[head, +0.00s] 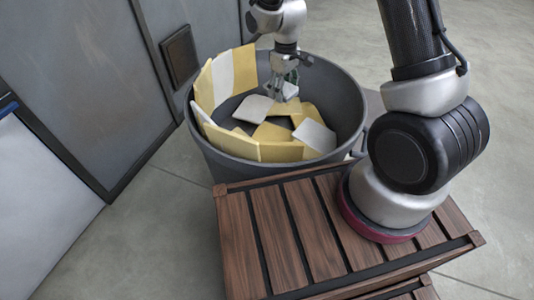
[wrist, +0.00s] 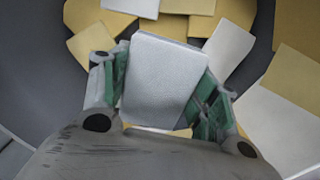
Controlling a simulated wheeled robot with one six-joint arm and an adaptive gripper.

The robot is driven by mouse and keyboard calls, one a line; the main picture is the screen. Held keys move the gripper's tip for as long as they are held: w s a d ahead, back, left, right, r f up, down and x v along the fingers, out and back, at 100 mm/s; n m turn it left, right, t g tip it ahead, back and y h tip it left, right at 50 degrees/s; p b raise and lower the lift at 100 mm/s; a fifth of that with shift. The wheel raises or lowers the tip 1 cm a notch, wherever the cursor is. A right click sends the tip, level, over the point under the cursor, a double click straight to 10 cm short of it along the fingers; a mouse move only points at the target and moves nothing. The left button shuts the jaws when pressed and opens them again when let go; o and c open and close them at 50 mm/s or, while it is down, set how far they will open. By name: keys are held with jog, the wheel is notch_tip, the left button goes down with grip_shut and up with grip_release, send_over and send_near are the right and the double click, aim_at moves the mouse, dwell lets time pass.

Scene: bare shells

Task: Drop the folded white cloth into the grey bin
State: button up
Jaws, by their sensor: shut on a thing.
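My gripper (head: 281,84) points down inside the mouth of the grey bin (head: 347,105). It is shut on the folded white cloth (wrist: 160,78), a pale, slightly textured rectangle between the two green-padded fingers in the wrist view. In the head view the cloth (head: 290,91) shows only in part beside the fingers. The cloth hangs over the bin's contents; how far above them it is, I cannot tell. The gripper's body hides the cloth's near side in the wrist view.
Several yellow and white flat pieces lie in the bin, some leaning against its wall and standing up to the rim. A brown slatted wooden platform (head: 270,225) stands in front of the bin. Grey panels (head: 95,85) stand at the left. Concrete floor (head: 480,60) lies open at the right.

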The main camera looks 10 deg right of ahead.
jog(key=o, duration=1.1)
jog(key=shift+o, duration=0.2)
notch_tip(320, 180, up, 12)
